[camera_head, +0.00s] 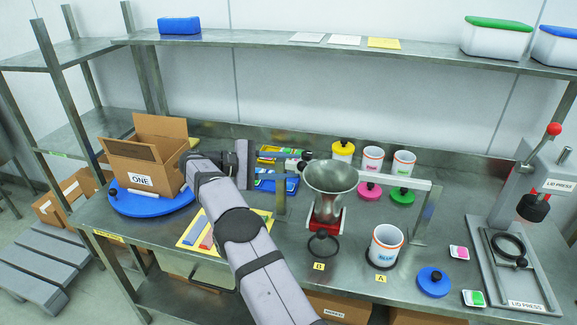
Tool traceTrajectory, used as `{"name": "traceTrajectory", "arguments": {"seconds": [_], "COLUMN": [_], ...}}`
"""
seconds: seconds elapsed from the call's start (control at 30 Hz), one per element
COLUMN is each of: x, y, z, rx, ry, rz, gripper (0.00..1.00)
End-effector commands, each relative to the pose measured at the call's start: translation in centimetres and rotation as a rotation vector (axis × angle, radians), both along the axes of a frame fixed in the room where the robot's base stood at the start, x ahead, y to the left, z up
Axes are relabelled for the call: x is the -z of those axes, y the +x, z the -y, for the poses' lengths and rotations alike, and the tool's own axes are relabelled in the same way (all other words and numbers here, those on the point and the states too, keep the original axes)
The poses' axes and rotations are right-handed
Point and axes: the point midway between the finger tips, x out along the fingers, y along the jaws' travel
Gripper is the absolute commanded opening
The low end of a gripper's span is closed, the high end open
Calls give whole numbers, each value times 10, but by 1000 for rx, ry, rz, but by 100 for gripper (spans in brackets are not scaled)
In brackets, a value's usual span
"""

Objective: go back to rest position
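My arm reaches up from the bottom centre and bends over the left-middle of the steel bench (325,285). Its wrist end, with my gripper (229,164), is between the open cardboard box marked ONE (140,180) and the small trays. The fingers are too small and too hidden by my own arm links to tell whether they are open or shut. I see no object clearly held there.
The lid press (512,270) is at the right. The box is on a blue turntable (150,205). A shelf (340,56) spans the back.

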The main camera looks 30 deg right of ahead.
Motion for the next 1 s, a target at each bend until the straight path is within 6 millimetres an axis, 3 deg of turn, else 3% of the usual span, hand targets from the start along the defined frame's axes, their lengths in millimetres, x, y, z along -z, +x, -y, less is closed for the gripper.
{"name": "traceTrajectory", "arguments": {"seconds": [0.37, 0.63, 0.83, 1.0], "x": [1, 9, 33, 59], "y": [1, -1, -24, -63], "z": [-4, -24, -42, -70], "rx": [-16, -61, -88, -88], "ry": [28, 166, 361, 567], "rz": [42, 199, 195, 203], "gripper": [32, 32, 32, 32]}}
